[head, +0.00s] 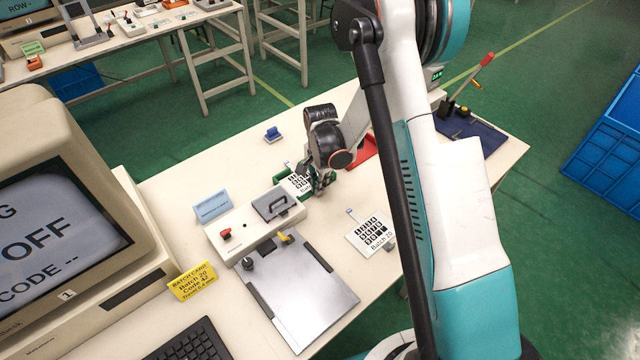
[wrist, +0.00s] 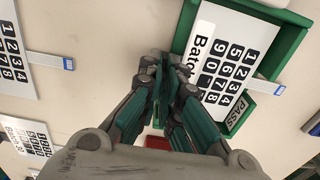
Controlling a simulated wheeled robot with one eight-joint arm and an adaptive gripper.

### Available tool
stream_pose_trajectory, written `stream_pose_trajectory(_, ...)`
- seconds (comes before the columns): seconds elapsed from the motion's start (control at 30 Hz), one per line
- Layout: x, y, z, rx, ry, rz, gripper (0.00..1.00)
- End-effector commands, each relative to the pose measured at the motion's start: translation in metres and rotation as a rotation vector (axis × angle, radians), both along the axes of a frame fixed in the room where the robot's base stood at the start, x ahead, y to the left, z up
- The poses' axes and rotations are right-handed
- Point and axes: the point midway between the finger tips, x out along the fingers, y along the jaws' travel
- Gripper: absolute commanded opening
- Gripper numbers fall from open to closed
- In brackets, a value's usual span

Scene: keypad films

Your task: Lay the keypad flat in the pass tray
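A white keypad film (wrist: 228,60) with black number keys and the word "Batch" lies over the green pass tray (wrist: 292,38) in the wrist view. Its ribbon tail reaches past the tray's right side. I cannot tell whether it is fully flat. The keypad (head: 299,184) and tray (head: 281,196) are partly hidden behind my gripper (head: 322,180) in the head view. My gripper (wrist: 167,68) has its fingers close together at the lettered edge of this keypad and appears shut on that edge. The fingertips hide part of the lettering.
A test box with a grey lid (head: 256,230) stands left of my gripper. A red tray (head: 366,150) is behind it, and a small blue item (head: 273,134) sits further back.

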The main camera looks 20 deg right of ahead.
Motion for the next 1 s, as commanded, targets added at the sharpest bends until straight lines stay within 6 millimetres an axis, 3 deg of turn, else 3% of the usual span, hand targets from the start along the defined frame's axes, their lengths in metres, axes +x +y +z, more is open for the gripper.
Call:
stream_pose_trajectory(0.43,0.0000,0.0000,-0.0032,0.000,0.000,0.000,0.00)
stream_pose_trajectory(0.5,0.0000,0.0000,-0.0032,0.000,0.000,0.000,0.18)
stream_pose_trajectory(0.57,0.0000,0.0000,-0.0032,0.000,0.000,0.000,0.28)
stream_pose_trajectory(1.0,0.0002,0.0000,0.0039,0.000,0.000,0.000,0.28)
